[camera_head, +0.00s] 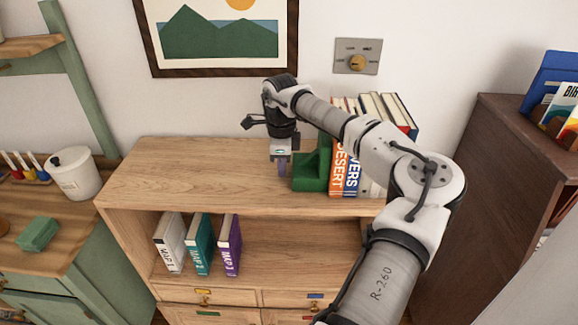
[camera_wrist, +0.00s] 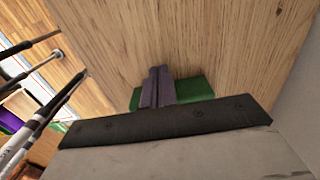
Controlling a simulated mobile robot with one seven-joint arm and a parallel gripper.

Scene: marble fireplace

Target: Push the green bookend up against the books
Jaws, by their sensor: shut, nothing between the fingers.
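The green bookend (camera_head: 312,172) stands on top of the wooden shelf unit, at the left end of the row of upright books (camera_head: 338,168). It looks against or very close to the orange book; I cannot tell if a thin gap is left. My gripper (camera_head: 283,172) points down just left of the bookend, its fingers shut and empty, touching it or nearly so. In the wrist view the shut fingers (camera_wrist: 157,88) show in front of the green bookend (camera_wrist: 195,88), which is mostly hidden by my gripper body. My arm covers part of the books.
The shelf top (camera_head: 190,175) is clear to the left of my gripper. Several map books (camera_head: 200,245) stand on the shelf below. A dark brown cabinet (camera_head: 490,190) stands at right, a green desk with a white pot (camera_head: 75,172) at left. The wall is behind.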

